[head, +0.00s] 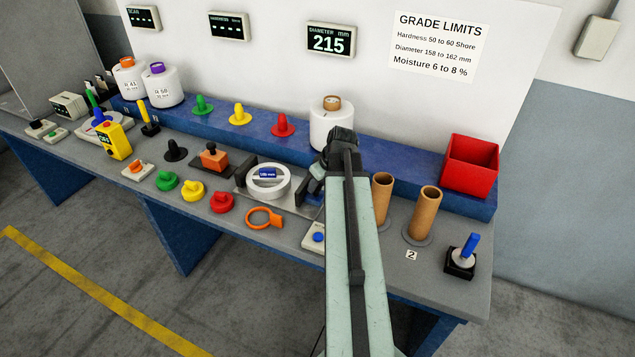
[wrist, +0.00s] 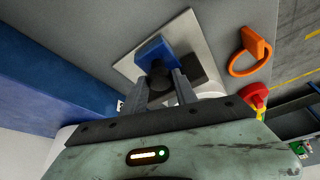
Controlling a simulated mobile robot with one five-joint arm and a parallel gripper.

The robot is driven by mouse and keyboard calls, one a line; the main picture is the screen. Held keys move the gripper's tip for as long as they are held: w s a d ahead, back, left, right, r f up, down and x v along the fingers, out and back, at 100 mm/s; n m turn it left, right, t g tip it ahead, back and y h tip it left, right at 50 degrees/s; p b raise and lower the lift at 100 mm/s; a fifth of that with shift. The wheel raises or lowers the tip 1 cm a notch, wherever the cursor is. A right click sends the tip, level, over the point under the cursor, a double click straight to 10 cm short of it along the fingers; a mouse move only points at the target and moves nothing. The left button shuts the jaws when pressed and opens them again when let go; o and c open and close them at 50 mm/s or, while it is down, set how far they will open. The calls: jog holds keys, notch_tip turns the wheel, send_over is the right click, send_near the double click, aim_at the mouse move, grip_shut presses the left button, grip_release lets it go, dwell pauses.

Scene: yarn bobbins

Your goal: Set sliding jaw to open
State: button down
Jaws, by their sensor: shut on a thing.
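The diameter gauge has a pale metal plate (head: 288,208) on the bench, with a dark fixed jaw (head: 242,172) at its left. A white ring (head: 281,188) with a blue "mm" label sits between the jaws. The sliding jaw (head: 302,191) is the dark upright at the right, apart from the ring by a small gap as far as I can tell. Its blue block (wrist: 154,48) shows in the wrist view. In the head view my arm covers the plate's right end.
The wall display (head: 331,39) reads 215 mm. A white bobbin (head: 331,125) stands on the blue shelf behind my arm. Brown tubes (head: 424,213) stand to the right. An orange ring (head: 264,218) and a red knob (head: 222,202) lie in front of the gauge.

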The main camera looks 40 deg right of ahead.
jog(key=c, duration=1)
grip_release()
jog(key=shift+s+d, duration=0.15)
jog(key=shift+s, duration=0.1)
jog(key=shift+w, duration=0.1)
jog(key=p+v, duration=0.7)
jog(key=v, duration=0.1)
jog(key=shift+f, duration=0.1)
